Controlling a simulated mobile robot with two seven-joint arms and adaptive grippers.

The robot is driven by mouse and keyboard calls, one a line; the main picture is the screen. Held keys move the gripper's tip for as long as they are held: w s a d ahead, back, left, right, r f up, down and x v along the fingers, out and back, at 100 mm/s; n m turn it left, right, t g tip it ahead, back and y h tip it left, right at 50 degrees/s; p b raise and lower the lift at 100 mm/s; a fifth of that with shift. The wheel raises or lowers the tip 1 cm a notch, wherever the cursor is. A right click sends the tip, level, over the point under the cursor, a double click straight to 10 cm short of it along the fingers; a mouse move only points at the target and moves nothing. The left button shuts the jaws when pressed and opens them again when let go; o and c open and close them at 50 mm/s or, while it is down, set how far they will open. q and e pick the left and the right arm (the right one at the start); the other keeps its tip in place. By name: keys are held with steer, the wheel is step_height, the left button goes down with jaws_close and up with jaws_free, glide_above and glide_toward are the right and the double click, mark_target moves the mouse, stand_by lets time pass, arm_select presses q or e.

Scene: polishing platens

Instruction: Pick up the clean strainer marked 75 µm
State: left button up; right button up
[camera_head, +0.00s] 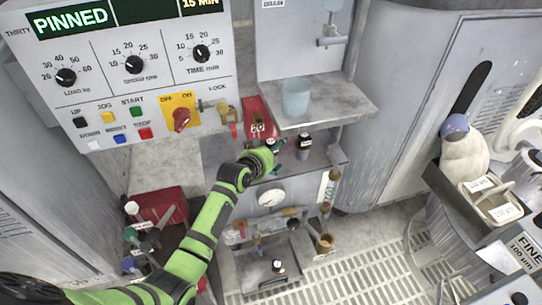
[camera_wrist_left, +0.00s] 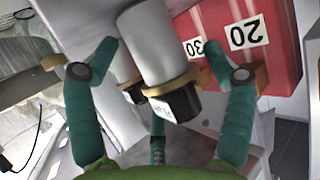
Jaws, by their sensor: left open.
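I cannot make out a 75 µm mark in either view. My left gripper (camera_head: 277,148) is at the end of the green arm, by the middle shelf under the control panel. In the left wrist view its teal fingers (camera_wrist_left: 160,50) are open. They lie on either side of a pale cylinder (camera_wrist_left: 150,45) with a brass ring and a black, white-labelled end; its small label is not readable. No grip on it shows. In the head view a small dark piece with a white label (camera_head: 304,146) stands just right of the gripper. My right gripper is not in view.
A red block marked 20 (camera_head: 258,120) is close behind the gripper. A translucent cup (camera_head: 296,97) stands on the shelf above. At the right, a labelled tray (camera_head: 468,190) and a sign reading FINE 100 µm (camera_head: 523,252) show. A red box (camera_head: 160,207) is at lower left.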

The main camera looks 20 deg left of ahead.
arm_select(q)
steer(key=shift+w, duration=0.1)
steer(key=c, duration=1.4)
steer(key=shift+r, duration=0.15)
